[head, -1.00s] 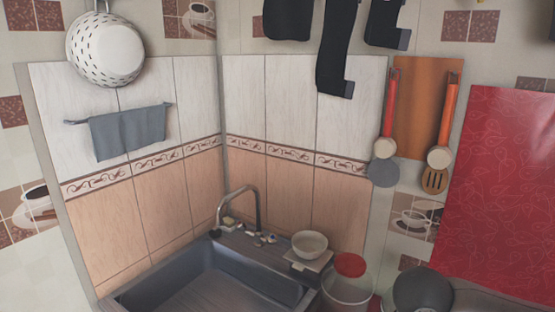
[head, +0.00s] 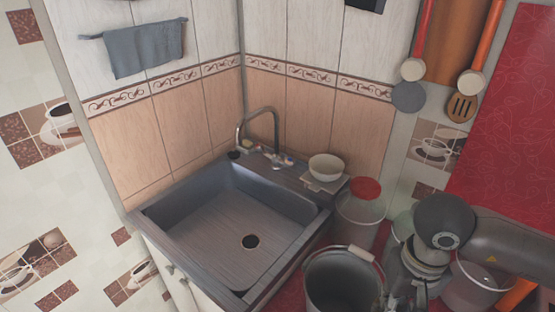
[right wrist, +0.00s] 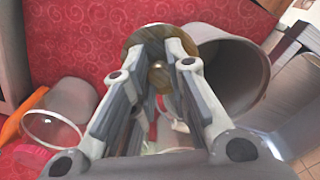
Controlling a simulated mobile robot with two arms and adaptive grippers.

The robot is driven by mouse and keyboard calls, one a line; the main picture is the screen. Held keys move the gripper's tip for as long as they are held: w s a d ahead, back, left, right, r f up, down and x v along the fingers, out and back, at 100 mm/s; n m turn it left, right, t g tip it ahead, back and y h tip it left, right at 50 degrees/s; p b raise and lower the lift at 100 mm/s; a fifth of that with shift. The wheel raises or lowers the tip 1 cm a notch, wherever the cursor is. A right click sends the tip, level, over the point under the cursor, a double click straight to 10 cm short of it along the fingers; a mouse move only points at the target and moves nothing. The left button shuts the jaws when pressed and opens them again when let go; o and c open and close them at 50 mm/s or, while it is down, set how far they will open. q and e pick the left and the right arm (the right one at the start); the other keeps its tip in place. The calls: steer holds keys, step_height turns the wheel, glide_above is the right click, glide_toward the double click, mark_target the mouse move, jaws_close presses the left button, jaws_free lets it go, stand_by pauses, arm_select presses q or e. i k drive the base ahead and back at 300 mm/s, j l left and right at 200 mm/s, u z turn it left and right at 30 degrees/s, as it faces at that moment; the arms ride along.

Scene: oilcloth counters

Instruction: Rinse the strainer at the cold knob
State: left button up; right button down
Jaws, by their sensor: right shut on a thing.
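My right gripper (right wrist: 158,62) fills the middle of the right wrist view. Its fingers are shut on a round, brownish-gold piece (right wrist: 139,40) with a small knob-like centre; I cannot tell whether this is the strainer. In the head view the right gripper is low at the right, among clear and grey vessels, and its fingertips are hard to make out. The sink (head: 205,225) is empty, with a curved faucet (head: 277,127) at its back corner. Small knobs (head: 283,159) sit at the faucet's base; which is cold is too small to tell. My left gripper is out of view.
A grey bucket (head: 322,270) stands right of the sink. A pale bowl (head: 325,166) sits on the sink's back corner, beside a red-lidded clear container (head: 362,208). A clear container (head: 478,285) is at the right. The sink basin is free.

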mark_target(289, 161)
steer(key=i+j+u, duration=0.15)
steer(key=i+j, duration=0.15)
steer(key=j, duration=0.25)
steer(key=i+j+u, duration=0.2)
steer(key=j, duration=0.3)
steer(key=i+j+u, duration=0.15)
steer(key=i+j, duration=0.3)
